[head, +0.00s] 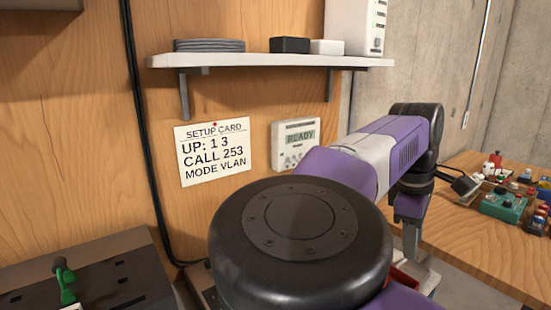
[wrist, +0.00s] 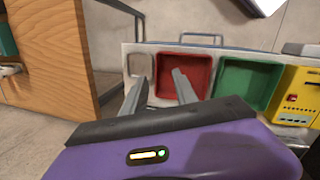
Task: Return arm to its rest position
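My arm, purple and grey with black joints, fills the lower middle of the head view and bends over to the right. My gripper (head: 412,255) points down at the right, close above a light-rimmed tray that is partly hidden by my arm. In the wrist view, the two grey fingers of my gripper (wrist: 161,77) are spread apart with nothing between them. Beyond them is the tray (wrist: 207,50) with a red bin (wrist: 184,76) and a green bin (wrist: 247,82). I cannot tell how far the fingertips are from the red bin.
A wooden bench (head: 470,225) at the right holds a teal pedal box (head: 503,205) and several small parts. A shelf (head: 265,62) hangs on the wall above a setup card (head: 212,153) and a READY display (head: 296,143). A dark panel (head: 100,285) with a green lever is lower left.

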